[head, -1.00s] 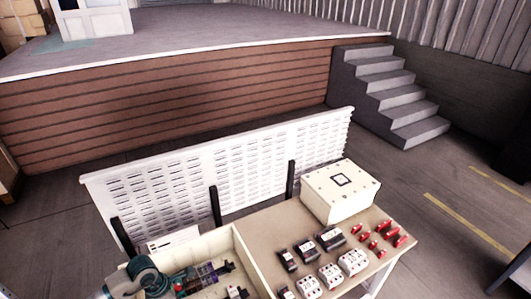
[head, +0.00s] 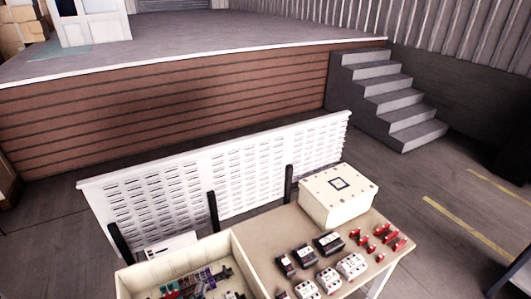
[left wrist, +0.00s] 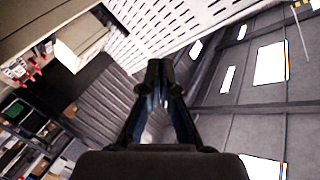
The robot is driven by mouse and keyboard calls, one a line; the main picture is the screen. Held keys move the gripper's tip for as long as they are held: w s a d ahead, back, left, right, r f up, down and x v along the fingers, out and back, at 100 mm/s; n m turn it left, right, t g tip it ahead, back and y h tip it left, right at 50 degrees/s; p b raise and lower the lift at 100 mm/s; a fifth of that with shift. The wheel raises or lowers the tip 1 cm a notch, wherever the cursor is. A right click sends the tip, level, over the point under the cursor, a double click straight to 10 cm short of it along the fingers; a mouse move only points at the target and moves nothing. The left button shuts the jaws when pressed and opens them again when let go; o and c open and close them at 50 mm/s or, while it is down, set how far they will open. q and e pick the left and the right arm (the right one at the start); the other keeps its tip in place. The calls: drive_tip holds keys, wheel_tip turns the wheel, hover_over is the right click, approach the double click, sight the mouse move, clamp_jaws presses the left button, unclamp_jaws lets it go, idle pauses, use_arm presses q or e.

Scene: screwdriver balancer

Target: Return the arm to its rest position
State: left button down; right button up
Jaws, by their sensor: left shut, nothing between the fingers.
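My left gripper (left wrist: 160,82) shows in the left wrist view, its two dark fingers brought together at the tips with nothing between them. It points away from the table, toward a view of the room. My left arm and gripper do not show in the head view. My right gripper is in neither view.
In the head view, a table (head: 262,225) carries a white box (head: 338,195), several black, white and red parts, and a cream tray (head: 180,262) holding small items. A white slotted panel (head: 220,180) stands behind it. Grey steps (head: 385,95) are at the back right.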

use_arm(q)
drive_tip(key=s+f+n+g, duration=0.7)
drive_tip(key=s+f+g, duration=0.6)
drive_tip(key=s+f, duration=0.7)
wheel_tip(320, 180, down, 24)
drive_tip(key=s+b, duration=0.2)
drive_tip(key=b, duration=0.2)
drive_tip(key=s+a+f+g+b, duration=0.1)
drive_tip(key=s+a+f+b, duration=0.1)
drive_tip(key=s+f, duration=0.7)
drive_tip(key=s+a+f+g+b, duration=0.1)
drive_tip(key=s+f+b, duration=0.2)
drive_tip(key=s+f, duration=0.6)
wheel_tip(320, 180, down, 7)
drive_tip(key=shift+s+a+r, duration=0.1)
drive_tip(key=shift+s+a, duration=0.3)
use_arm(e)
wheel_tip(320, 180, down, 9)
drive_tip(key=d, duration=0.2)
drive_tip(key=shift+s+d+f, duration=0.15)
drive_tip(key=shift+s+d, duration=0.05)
use_arm(q)
drive_tip(key=shift+d+r, duration=0.1)
drive_tip(key=shift+d, duration=0.15)
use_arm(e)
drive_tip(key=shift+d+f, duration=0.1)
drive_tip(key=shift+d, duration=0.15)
